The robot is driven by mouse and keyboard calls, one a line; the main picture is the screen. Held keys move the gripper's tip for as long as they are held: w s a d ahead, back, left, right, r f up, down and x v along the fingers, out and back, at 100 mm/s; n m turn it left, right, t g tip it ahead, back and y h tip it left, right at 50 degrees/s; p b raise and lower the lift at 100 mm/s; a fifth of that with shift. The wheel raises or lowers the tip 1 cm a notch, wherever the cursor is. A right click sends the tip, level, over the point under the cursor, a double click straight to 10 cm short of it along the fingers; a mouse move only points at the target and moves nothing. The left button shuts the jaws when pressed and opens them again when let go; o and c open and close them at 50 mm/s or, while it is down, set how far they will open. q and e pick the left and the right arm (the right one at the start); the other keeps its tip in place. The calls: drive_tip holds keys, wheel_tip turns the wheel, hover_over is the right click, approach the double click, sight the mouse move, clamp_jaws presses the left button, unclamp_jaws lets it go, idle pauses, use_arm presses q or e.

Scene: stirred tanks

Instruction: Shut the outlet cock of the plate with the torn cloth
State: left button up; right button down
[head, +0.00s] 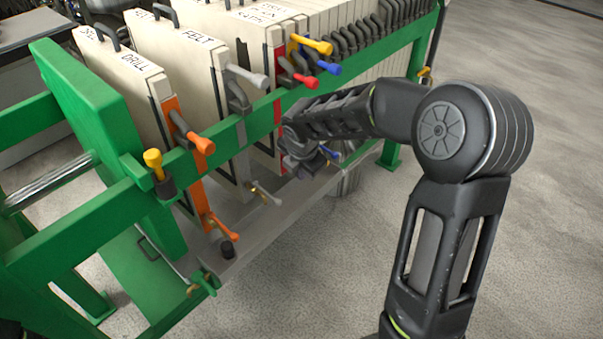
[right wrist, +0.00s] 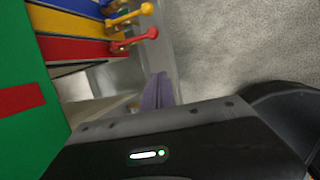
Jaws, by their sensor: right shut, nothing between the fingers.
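Pale filter plates stand side by side in a green press frame; labels read DRILL on one plate (head: 125,90) and FELT on another (head: 195,50). Low on the plates are outlet cocks: an orange one (head: 224,229), a grey one with a brass-coloured body (head: 266,195) and a blue one (head: 333,155). The right wrist view shows a red-handled cock (right wrist: 135,40) and a yellow one (right wrist: 130,17). I cannot tell which cloth is torn. My right gripper (head: 302,165) is shut and empty beside the plates, apart from the red cock in its wrist view. My left gripper is not in view.
The green side rail (head: 235,135) runs in front of the plates. Upper handles stick out over it, orange (head: 200,143), red (head: 304,80) and blue (head: 327,67). A grey trough (head: 270,225) lies below. The floor (head: 290,290) in front is clear.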

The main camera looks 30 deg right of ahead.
drive_tip(key=b+x, duration=0.2)
drive_tip(key=x, duration=0.8)
drive_tip(key=shift+a+f, duration=0.1)
drive_tip(key=shift+f, duration=0.2)
drive_tip(key=shift+w+d+r+p, duration=0.1)
drive_tip(key=shift+d+r+p, duration=0.1)
drive_tip(key=shift+d+r, duration=0.55)
drive_tip(key=shift+w+d+r+p, duration=0.1)
drive_tip(key=shift+d+r+p, duration=0.1)
drive_tip(key=shift+d+r, duration=0.55)
drive_tip(key=shift+d+f, duration=0.15)
drive_tip(key=shift+r+g+p, duration=0.25)
drive_tip(key=shift+g+p, duration=0.05)
drive_tip(key=shift+p, duration=0.5)
drive_tip(key=shift+r, duration=0.1)
